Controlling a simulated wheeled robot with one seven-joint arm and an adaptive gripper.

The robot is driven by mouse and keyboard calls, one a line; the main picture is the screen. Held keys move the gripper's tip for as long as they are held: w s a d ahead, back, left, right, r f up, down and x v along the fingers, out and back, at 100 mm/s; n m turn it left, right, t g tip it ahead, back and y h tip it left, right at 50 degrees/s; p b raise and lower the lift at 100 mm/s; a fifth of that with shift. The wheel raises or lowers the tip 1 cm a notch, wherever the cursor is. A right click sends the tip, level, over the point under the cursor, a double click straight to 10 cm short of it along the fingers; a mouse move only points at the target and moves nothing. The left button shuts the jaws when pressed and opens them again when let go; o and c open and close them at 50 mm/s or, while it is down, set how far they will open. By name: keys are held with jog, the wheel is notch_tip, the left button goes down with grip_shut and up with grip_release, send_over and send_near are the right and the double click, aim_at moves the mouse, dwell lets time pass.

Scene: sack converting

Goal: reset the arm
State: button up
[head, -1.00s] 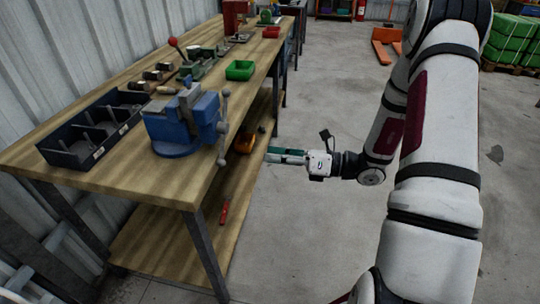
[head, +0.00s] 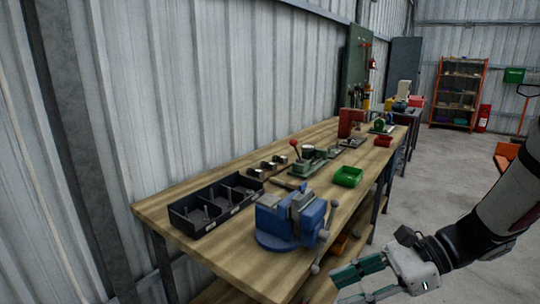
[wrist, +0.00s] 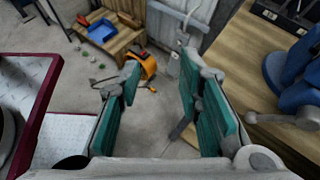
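My gripper (head: 362,280) is at the lower right of the head view, at the near right side of the workbench. Its teal-padded fingers are apart with nothing between them. In the wrist view my gripper (wrist: 158,100) also shows open and empty, with floor visible between the fingers. My arm (head: 490,225) reaches in from the right edge of the head view.
The wooden workbench (head: 265,278) carries a blue vise (head: 290,218) close to my gripper, a black divided tray (head: 212,208) and a green bin (head: 348,176). Orange shelving (head: 458,95) and a fire extinguisher (head: 482,118) stand far back.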

jog(key=s+d+r+n+t+h+p, duration=0.2)
jog(key=s+r+n+h+p, duration=0.1)
jog(key=s+r+n+h, duration=0.3)
jog(key=s+d+r+n+t+h+p, duration=0.1)
jog(key=s+d+r+n+h+p, duration=0.2)
jog(key=s+r+n+h, duration=0.3)
jog(key=s+r+n, duration=0.3)
jog(key=s+n, duration=0.2)
jog(key=shift+t, duration=0.4)
